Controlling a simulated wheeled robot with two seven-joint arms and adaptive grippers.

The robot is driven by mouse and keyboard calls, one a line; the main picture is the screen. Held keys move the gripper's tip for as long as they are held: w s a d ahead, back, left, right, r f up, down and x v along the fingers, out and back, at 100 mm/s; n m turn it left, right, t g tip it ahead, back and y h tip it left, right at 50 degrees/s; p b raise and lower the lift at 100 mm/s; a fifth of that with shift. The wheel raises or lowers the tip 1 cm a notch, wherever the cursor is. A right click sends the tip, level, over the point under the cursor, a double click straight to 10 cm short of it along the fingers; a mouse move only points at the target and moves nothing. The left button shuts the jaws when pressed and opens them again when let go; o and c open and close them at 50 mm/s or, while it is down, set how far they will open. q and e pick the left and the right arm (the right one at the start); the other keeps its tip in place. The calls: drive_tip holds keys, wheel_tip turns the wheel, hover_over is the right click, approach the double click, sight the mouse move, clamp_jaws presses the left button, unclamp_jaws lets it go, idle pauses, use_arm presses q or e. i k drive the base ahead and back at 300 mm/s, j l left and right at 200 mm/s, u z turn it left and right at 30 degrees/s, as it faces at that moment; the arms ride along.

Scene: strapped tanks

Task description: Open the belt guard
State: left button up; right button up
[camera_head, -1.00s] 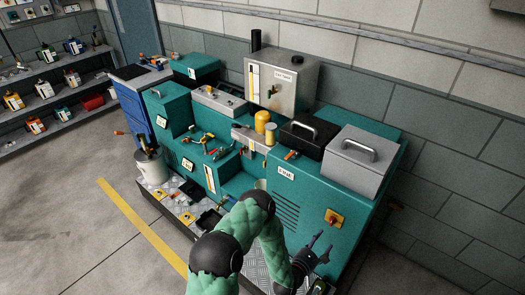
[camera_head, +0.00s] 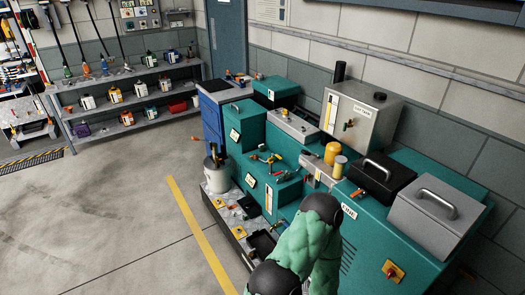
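A teal machine (camera_head: 385,215) stands against the wall, with several boxes and covers on it. No part is clearly marked as a belt guard, so I cannot tell which one it is. A black box with a handle (camera_head: 381,178) and a grey box with a handle (camera_head: 437,220) sit side by side on top at the right, both shut. A slatted vent (camera_head: 347,259) is partly hidden by one of my arms, which wears a green padded sleeve and comes in at the bottom. Neither of my grippers is in view.
A red and yellow switch (camera_head: 393,271) is on the machine's front. A metal tank (camera_head: 362,118) and yellow cylinders (camera_head: 332,153) stand on top. A white bucket (camera_head: 216,174) stands at the left end. The floor (camera_head: 90,215) left of the yellow line is clear.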

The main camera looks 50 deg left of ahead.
sight(246, 109)
drive_tip(key=u, duration=1.95)
